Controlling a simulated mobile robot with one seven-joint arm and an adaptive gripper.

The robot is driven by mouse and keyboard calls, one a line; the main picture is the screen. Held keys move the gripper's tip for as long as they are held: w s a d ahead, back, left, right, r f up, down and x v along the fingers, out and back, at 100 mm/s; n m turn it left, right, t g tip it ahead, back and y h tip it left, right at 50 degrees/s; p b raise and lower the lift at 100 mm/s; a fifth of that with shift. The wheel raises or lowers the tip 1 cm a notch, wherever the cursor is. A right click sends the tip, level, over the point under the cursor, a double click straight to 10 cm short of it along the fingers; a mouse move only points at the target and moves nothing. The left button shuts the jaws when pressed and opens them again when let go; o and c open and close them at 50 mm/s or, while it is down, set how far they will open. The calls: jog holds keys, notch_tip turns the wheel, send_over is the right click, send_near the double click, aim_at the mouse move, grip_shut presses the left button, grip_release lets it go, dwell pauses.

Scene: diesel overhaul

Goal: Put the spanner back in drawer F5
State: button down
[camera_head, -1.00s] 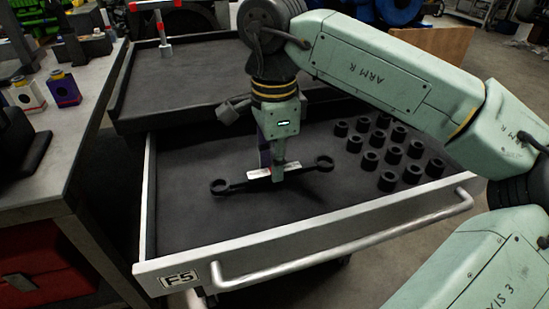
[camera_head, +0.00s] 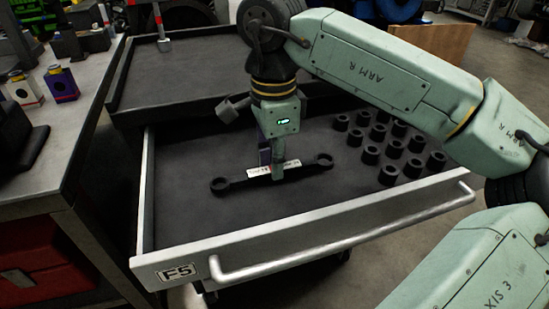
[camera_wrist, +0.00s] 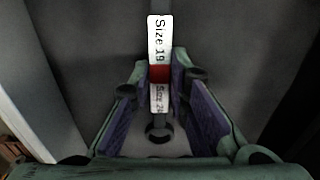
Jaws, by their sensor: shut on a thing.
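The dark spanner (camera_head: 238,181) has a ring at each end and a white and red label (camera_head: 259,171). It lies level, left to right, low over the dark floor of the open drawer F5 (camera_head: 205,205). I cannot tell whether it touches the floor. My gripper (camera_head: 278,172) points down and is shut on the spanner's middle, at the label. In the wrist view the spanner (camera_wrist: 158,131) runs between my two finger pads, with "Size 19" readable on the label. Part of its shaft is hidden by my fingers.
Several dark sockets (camera_head: 390,149) stand in rows in the drawer's right part. The drawer's left and front floor is clear. Its pale front has a bar handle (camera_head: 350,244). A workbench (camera_head: 75,130) is at left, and a dark tray top (camera_head: 185,75) lies behind.

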jog(key=shift+f+b, duration=0.35)
jog(key=shift+f, duration=0.25)
jog(key=c, duration=1.4)
grip_release()
jog(key=shift+c, duration=0.2)
notch_tip(320, 180, up, 12)
